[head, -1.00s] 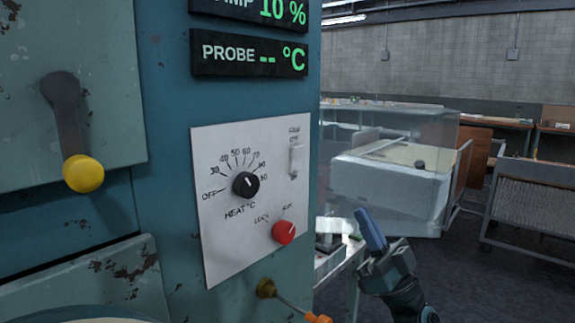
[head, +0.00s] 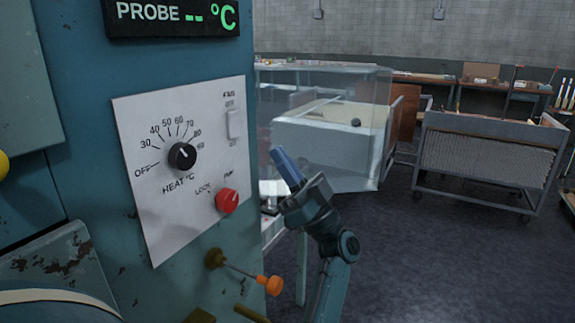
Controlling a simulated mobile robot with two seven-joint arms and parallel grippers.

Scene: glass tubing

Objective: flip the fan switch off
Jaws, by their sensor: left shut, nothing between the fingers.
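The fan switch (head: 234,124) is a small white rocker on the upper right of the white control panel (head: 150,212). It has a FAN label and an OFF mark above it and a smaller mark below. I cannot tell which way the rocker is tipped. My left gripper (head: 286,168) is shut and empty, with its blue fingers pointing up and to the left. In the picture it is to the right of and below the switch, apart from it, beyond the panel's right edge. My right gripper is not in view.
The panel also carries a black heat knob (head: 182,156) and a red knob (head: 227,200). Below them an orange-tipped lever (head: 268,284) juts out toward my arm. A glass-sided case (head: 330,150) and a cart (head: 480,160) stand behind.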

